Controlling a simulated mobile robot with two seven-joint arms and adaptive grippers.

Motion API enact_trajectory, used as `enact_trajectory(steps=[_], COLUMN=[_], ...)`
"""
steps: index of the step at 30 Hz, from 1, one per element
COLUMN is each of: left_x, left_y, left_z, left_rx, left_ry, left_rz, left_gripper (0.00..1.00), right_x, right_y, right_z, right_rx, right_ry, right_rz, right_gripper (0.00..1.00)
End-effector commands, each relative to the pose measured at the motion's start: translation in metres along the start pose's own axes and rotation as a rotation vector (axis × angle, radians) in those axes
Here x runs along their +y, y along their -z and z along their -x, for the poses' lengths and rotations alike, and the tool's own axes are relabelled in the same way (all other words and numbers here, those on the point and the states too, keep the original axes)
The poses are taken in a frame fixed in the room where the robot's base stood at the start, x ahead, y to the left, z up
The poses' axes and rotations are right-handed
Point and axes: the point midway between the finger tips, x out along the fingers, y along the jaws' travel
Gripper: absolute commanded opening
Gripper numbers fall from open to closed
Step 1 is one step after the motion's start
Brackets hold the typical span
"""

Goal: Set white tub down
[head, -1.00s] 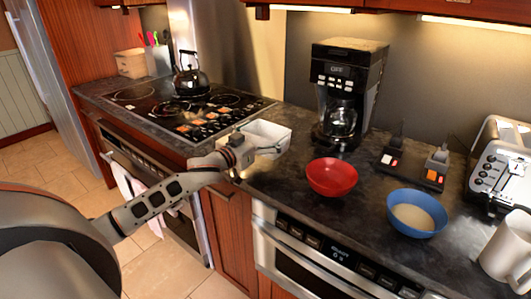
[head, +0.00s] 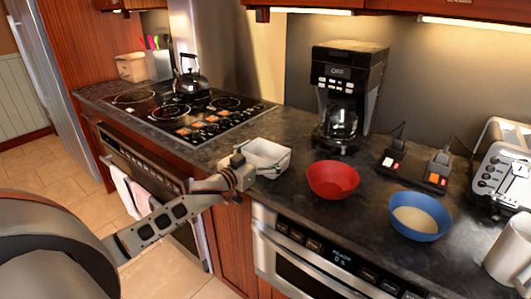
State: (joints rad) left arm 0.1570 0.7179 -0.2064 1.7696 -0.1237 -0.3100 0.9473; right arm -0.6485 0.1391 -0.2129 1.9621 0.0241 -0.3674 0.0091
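The white tub (head: 268,149) is upright, open at the top, at the front edge of the dark counter (head: 290,212), left of the red bowl. My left gripper (head: 262,166) is at the tub's near side, its fingers closed against the tub's wall. The gripper and arm hide part of the tub's near side and base, so I cannot tell whether its base touches the counter. My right gripper is not in view.
The red bowl (head: 332,180) and blue bowl (head: 418,216) stand right of the tub. A coffee maker (head: 346,95) stands behind. The stove (head: 190,108) with a kettle (head: 190,82) is to the left. An oven (head: 315,262) is below the counter.

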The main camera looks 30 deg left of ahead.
Motion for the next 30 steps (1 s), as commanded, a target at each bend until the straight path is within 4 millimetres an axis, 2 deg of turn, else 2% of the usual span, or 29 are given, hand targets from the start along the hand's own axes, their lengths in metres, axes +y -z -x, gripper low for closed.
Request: enact_trajectory(steps=[10,14,30], left_x=[-0.001,0.0,0.0], left_y=[0.004,0.003,0.002], left_z=[0.0,0.01,0.093], left_rx=[0.001,-0.001,-0.002], left_ry=[0.0,0.0,0.0], left_rz=[-0.002,0.001,-0.001], left_gripper=[1.0,1.0,1.0], right_x=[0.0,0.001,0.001], right_y=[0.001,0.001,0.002], right_z=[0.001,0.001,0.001], right_rx=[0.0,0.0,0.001], right_ry=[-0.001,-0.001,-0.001], right_rz=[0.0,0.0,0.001], right_gripper=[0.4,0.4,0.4])
